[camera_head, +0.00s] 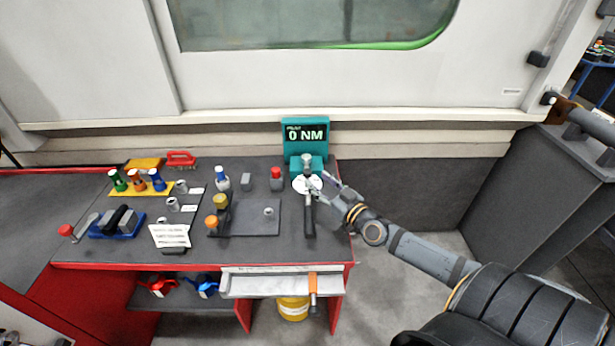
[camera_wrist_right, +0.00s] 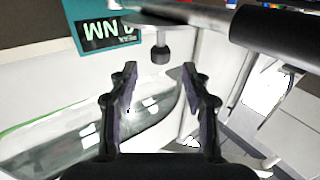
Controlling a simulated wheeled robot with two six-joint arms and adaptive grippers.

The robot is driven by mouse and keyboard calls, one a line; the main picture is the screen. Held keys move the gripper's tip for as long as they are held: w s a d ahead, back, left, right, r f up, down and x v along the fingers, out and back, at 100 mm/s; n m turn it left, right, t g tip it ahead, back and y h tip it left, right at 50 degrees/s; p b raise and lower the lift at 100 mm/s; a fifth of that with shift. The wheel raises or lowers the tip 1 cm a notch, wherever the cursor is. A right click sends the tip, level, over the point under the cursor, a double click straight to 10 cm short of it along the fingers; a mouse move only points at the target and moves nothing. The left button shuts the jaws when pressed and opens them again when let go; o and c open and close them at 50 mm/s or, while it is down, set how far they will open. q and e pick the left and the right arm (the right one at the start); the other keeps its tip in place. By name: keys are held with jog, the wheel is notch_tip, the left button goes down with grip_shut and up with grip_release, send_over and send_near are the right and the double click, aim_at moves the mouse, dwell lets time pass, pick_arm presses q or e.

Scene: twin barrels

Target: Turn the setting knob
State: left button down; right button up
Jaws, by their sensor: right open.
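The teal tester (camera_head: 305,125) stands at the right rear of the bench, its display reading 0 NM. It also shows upside down in the right wrist view (camera_wrist_right: 88,20). A wrench with a black handle (camera_head: 310,220) lies at the tester's white disc (camera_head: 298,184), handle toward the bench front. A small dark knob (camera_wrist_right: 160,55) sits by the wrench's grey bar in the wrist view; I cannot tell if it is the setting knob. My right gripper (camera_head: 325,188) is open and empty beside the wrench. In the wrist view the knob appears between the fingertips (camera_wrist_right: 159,70), with no visible contact.
A dark tray (camera_head: 255,220) lies left of the wrench. A yellow rack (camera_head: 125,186) with coloured-handled tools, a blue holder (camera_head: 100,231) and a paper note (camera_head: 170,235) fill the left side. A red-capped bottle (camera_head: 276,180) stands close left of the tester. A wall rises behind.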

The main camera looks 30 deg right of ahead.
aim_at(308, 172)
jog(key=w, duration=0.6)
jog(key=shift+w+a, duration=0.1)
jog(key=shift+a, duration=0.15)
grip_shut()
jog(key=r+m+h+p, duration=0.1)
jog(key=p, duration=0.3)
jog(key=shift+r+h+p, duration=0.15)
jog(key=shift+h+p, duration=0.25)
jog(key=m+h+p, duration=0.1)
jog(key=p, duration=0.1)
jog(key=m+h+p, duration=0.1)
jog(key=p, duration=0.1)
jog(key=h+p, duration=0.2)
jog(key=p, duration=0.1)
jog(key=shift+f+m+g, duration=0.25)
jog(key=shift+m+g, duration=0.05)
jog(key=shift+m, duration=0.1)
jog(key=shift+f+h+p, duration=0.15)
jog(key=shift+h+p, duration=0.15)
jog(key=shift+f+m, duration=0.15)
jog(key=shift+m, duration=0.15)
jog(key=shift+f, duration=0.2)
